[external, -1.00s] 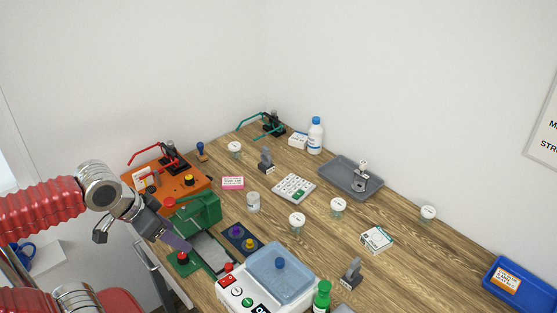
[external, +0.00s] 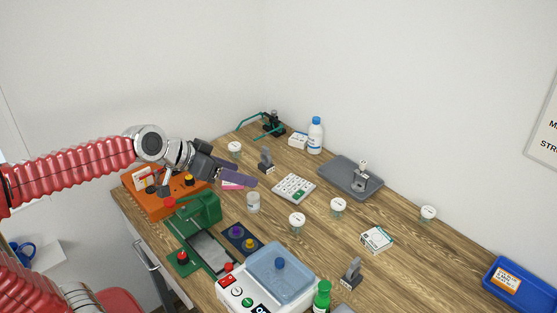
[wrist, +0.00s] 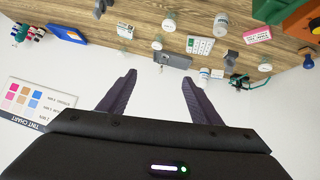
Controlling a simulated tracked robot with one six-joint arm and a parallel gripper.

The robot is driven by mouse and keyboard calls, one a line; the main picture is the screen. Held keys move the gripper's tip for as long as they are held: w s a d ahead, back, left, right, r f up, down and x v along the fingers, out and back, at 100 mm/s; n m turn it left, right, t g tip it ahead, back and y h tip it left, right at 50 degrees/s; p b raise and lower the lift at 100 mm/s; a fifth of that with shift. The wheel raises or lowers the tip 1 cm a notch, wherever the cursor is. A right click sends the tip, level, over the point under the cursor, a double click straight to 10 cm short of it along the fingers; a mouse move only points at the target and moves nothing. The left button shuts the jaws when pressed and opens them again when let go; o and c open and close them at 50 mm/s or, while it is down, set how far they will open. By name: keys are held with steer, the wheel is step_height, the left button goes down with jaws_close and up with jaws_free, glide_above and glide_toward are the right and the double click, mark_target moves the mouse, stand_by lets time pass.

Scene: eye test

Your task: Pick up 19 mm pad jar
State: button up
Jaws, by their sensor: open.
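Several small clear jars with white lids stand apart on the wooden bench: at the back left (external: 234,148), left of middle (external: 253,202), near the middle (external: 297,222), right of it (external: 338,207) and far right (external: 428,213). Their lid marks are too small to read, so I cannot tell which is the 19 mm pad jar. My gripper (external: 246,178) is above the bench near the pink box, up and left of the left-of-middle jar. In the wrist view, the two fingers of my gripper (wrist: 158,79) are wide apart and empty, with wall between them.
A pink box (external: 232,186) is partly hidden by my gripper. A calculator (external: 293,188), a grey tray (external: 340,174) and a white bottle (external: 315,136) stand behind the jars. A green device (external: 200,212) and an orange case (external: 165,203) are at left.

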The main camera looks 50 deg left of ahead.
steer(key=w+a+r+n+t+y, duration=0.1)
steer(key=w+a+t, duration=0.1)
steer(key=w+a, duration=0.35)
steer(key=w+a+r+n+t+y, duration=0.1)
steer(key=w+a, duration=0.2)
steer(key=w, duration=0.5)
steer(key=w+a+f+n+y, duration=0.2)
steer(key=w+a+y, duration=0.1)
steer(key=a, duration=0.5)
steer(key=w+a+f+n+y, duration=0.2)
steer(key=w+a+n+y, duration=0.15)
steer(key=a, duration=0.45)
steer(key=a+f+n+g+y, duration=0.1)
steer(key=a+f+g+y, duration=0.2)
steer(key=a+f, duration=0.35)
glide_toward(233, 150)
steer(key=x, duration=0.3)
steer(key=shift+w, duration=0.1)
steer(key=shift+x, duration=1.15)
